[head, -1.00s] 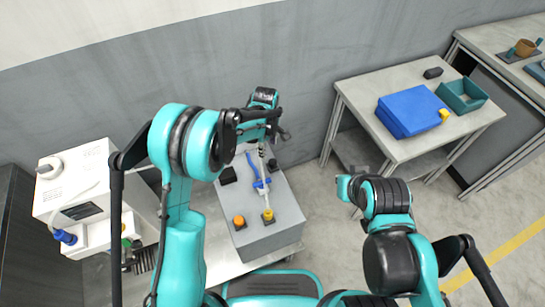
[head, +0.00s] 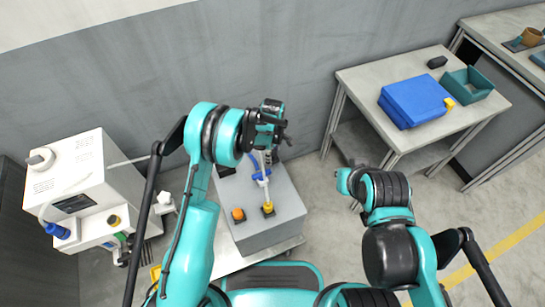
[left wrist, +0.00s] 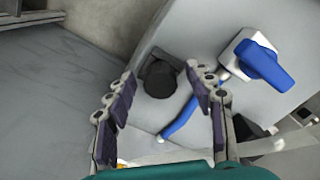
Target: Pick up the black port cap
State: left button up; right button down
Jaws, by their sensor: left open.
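The black port cap (left wrist: 160,79) is a dark round piece on the grey box (left wrist: 195,30), seen in the left wrist view between the two fingers. In the head view a dark piece (head: 226,170) shows on the box's far left part, partly hidden by my left arm. My left gripper (left wrist: 160,98) is open, one finger on each side of the cap in the picture; I see no contact. In the head view my left gripper (head: 272,138) is over the far part of the box. My right gripper (head: 354,168) is small and dark, its jaws unclear.
A blue valve handle (left wrist: 263,65) and a blue lever (left wrist: 180,122) are close to the cap. The box also bears an orange knob (head: 238,214) and a yellow one (head: 268,208). A white machine (head: 75,175) stands left. A side table (head: 365,75) holds a blue case.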

pick_arm(q)
jog(key=shift+r, duration=0.15)
jog(key=c, duration=1)
jog(key=shift+r, duration=0.1)
